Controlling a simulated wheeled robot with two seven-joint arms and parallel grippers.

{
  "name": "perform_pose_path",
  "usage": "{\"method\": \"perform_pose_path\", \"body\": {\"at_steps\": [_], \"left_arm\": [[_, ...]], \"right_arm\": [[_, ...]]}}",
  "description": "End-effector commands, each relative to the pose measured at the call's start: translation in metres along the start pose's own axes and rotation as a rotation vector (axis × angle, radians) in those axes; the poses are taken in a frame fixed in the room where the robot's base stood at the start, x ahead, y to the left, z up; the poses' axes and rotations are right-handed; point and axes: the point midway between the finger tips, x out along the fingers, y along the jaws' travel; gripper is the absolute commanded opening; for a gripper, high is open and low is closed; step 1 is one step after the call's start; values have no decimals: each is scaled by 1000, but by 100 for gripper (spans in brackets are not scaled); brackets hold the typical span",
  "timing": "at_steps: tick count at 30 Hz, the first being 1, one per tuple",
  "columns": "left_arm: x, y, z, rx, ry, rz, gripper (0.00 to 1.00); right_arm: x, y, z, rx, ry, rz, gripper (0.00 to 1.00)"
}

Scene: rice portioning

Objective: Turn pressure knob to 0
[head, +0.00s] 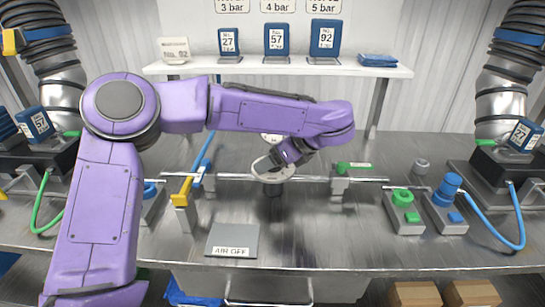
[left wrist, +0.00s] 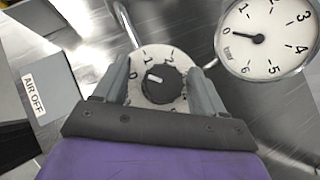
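The black pressure knob (left wrist: 167,83) sits on a round white scale plate (left wrist: 147,97) in the left wrist view. Its white mark points left and slightly up, seemingly between 0 and 1. My left gripper (left wrist: 163,84) has its two fingers apart, one on each side of the knob. I cannot tell whether they touch it. A round bar gauge (left wrist: 280,45) is at upper right, with its needle lying toward the left. In the head view my left gripper (head: 285,157) is at the middle of the bench and largely hides the knob. My right gripper is out of view.
An AIR OFF sign (head: 232,240) stands at the front. A yellow-handled valve (head: 182,191) and a thin pipe (head: 230,177) are left of the gripper. A shelf (head: 290,67) is behind.

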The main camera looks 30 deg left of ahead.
Motion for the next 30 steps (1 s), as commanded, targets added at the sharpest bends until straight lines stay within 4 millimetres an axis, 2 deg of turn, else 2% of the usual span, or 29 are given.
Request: {"method": "perform_pose_path", "body": {"at_steps": [8,11,18,21,24,30], "left_arm": [[-6,-1,0,1,-2,-7,70],[-22,-1,0,-2,-3,-9,70],[-80,0,0,-1,-3,-8,70],[-96,1,0,-1,-1,-5,70],[-104,1,0,0,-1,-4,70],[-106,1,0,1,1,-3,70]], "right_arm": [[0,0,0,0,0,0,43],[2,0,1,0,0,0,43],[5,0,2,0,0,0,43],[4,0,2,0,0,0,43],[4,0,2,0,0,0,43],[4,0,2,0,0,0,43]]}}
